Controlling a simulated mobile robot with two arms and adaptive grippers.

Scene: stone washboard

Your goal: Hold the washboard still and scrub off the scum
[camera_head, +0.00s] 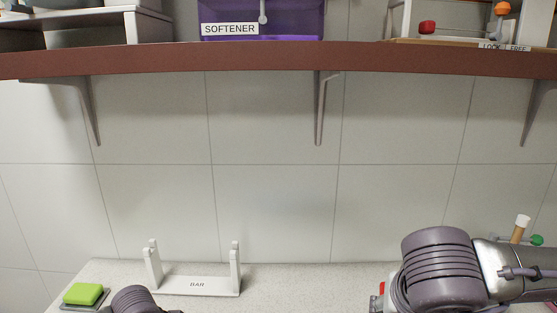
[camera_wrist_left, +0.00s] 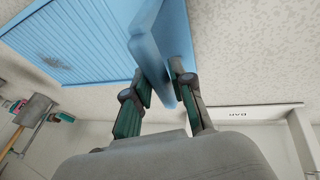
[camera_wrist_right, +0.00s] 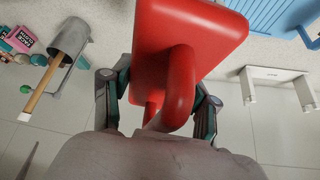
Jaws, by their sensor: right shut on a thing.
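The blue ridged washboard (camera_wrist_left: 85,35) lies on the pale speckled counter, with a dark scum patch (camera_wrist_left: 53,62) on its ridges in the left wrist view. In the right wrist view my right gripper (camera_wrist_right: 158,105) is shut on the looped handle of a red scrubber (camera_wrist_right: 188,35). Its working face is hidden. The washboard (camera_wrist_right: 270,12) shows beyond it at upper right. The head view shows neither gripper's fingers nor the board.
A white stand marked BAR (camera_head: 197,284) stands on the counter near the wall. A green block (camera_head: 83,293) lies on a dark tray at left. A grey metal cup (camera_wrist_right: 70,40) with a wooden-handled tool is near the right gripper. A brown shelf (camera_head: 270,60) spans above.

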